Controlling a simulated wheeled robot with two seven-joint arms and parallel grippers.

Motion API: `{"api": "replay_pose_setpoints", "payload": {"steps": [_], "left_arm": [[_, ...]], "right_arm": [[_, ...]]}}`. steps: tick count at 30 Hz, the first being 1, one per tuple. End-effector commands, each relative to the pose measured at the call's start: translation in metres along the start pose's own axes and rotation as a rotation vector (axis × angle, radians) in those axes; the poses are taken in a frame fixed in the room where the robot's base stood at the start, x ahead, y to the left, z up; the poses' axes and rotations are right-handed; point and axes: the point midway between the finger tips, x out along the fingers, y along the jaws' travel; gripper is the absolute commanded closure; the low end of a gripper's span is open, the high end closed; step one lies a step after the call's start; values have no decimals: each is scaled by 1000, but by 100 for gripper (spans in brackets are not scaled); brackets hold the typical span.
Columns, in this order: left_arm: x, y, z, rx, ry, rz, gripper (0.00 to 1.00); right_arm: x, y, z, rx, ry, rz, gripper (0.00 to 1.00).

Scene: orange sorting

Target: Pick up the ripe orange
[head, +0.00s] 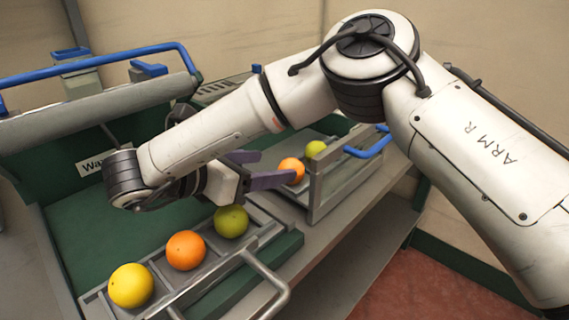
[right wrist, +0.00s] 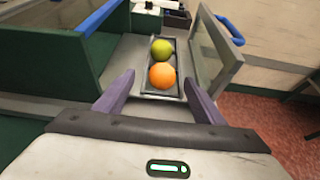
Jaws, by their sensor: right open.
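An orange fruit (head: 292,170) lies in a narrow tray (head: 308,199) beyond my right gripper, with a yellow-green fruit (head: 316,149) behind it. My right gripper (head: 275,166) is open and empty, its purple fingers pointing toward that orange. In the right wrist view the orange (right wrist: 162,75) shows ahead between the fingertips, with the green fruit (right wrist: 162,49) behind it; whether the fingers touch it I cannot tell. Another orange fruit (head: 186,250) sits in the near tray between a yellow fruit (head: 131,285) and a yellow-green one (head: 231,221). My left gripper is not in view.
A raised side panel with a blue handle (head: 368,143) stands right of the far tray, close to the right finger's side in the right wrist view (right wrist: 216,46). A metal handle (head: 272,284) sticks out by the near tray. A grey roller (head: 95,108) and blue rail are at the left.

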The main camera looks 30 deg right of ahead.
Motion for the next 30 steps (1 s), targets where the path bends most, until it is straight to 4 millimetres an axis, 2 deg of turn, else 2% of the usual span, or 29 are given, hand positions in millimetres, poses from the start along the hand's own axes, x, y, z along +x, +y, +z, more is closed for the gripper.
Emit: {"api": "replay_pose_setpoints", "payload": {"steps": [3,8,16,20,26,30], "left_arm": [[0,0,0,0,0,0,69],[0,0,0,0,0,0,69],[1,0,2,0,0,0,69],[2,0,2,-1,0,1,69],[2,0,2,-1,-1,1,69],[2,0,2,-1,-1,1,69]], "right_arm": [[17,-1,-1,-2,2,-2,37],[28,-1,-1,-2,1,-1,37],[67,-6,-2,-1,2,-3,37],[74,-5,-1,-1,1,-1,37],[75,-5,-1,-1,-1,0,37],[75,-5,-1,-1,-1,0,57]]}}
